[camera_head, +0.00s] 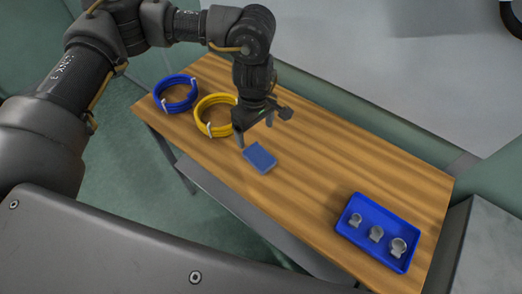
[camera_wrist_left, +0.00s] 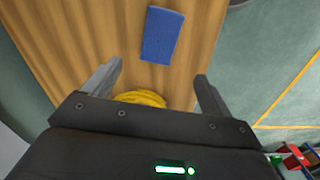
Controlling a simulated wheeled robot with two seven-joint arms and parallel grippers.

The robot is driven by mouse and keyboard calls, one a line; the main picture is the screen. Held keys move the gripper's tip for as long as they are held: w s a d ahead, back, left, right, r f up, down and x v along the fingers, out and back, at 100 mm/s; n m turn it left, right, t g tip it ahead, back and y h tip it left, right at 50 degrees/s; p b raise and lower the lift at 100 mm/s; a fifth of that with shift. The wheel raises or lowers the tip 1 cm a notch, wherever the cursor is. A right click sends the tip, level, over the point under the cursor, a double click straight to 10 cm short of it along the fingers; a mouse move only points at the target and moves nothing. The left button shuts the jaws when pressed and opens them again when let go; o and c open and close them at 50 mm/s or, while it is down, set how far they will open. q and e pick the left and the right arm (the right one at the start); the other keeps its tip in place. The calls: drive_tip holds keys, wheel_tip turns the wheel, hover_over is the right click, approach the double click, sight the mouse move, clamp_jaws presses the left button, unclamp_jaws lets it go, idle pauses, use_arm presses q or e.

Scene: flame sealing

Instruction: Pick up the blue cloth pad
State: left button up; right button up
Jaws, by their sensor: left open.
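The blue cloth pad (camera_head: 261,157) lies flat on the wooden table, left of the table's middle in the head view. My left gripper (camera_head: 255,137) is over the table just behind the pad, pointing down, open and empty. In the left wrist view the pad (camera_wrist_left: 162,35) lies beyond the tips of my left gripper (camera_wrist_left: 159,76), roughly in line with the gap between the two fingers and apart from them. My right gripper is not in view.
A yellow coil (camera_head: 214,115) and a blue coil (camera_head: 176,94) lie at the table's left end, beside my left gripper. A blue tray (camera_head: 372,252) with three small grey parts stands at the right end. The wooden table (camera_head: 330,150) is clear between pad and tray.

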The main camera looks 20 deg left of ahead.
use_arm(q)
drive_tip(key=p, duration=0.1)
hover_over(259, 155)
wheel_tip(259, 155, down, 5)
drive_tip(key=shift+w+a+r, duration=0.1)
drive_tip(key=shift+r, duration=0.1)
drive_tip(key=shift+w+f, duration=0.1)
drive_tip(key=shift+f, duration=0.25)
drive_tip(key=shift+a+f, duration=0.1)
drive_tip(key=shift+f+p, duration=0.2)
drive_tip(key=shift+p, duration=0.3)
drive_tip(key=f, duration=0.1)
drive_tip(key=f+p, duration=0.2)
drive_tip(key=shift+s+d+f, duration=0.2)
drive_tip(key=shift+d+f, duration=0.05)
drive_tip(key=shift+f, duration=0.6)
drive_tip(key=c, duration=1.1)
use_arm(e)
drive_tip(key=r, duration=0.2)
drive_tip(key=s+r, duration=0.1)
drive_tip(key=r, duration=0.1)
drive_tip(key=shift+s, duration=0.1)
use_arm(q)
drive_tip(key=shift+r, duration=0.1)
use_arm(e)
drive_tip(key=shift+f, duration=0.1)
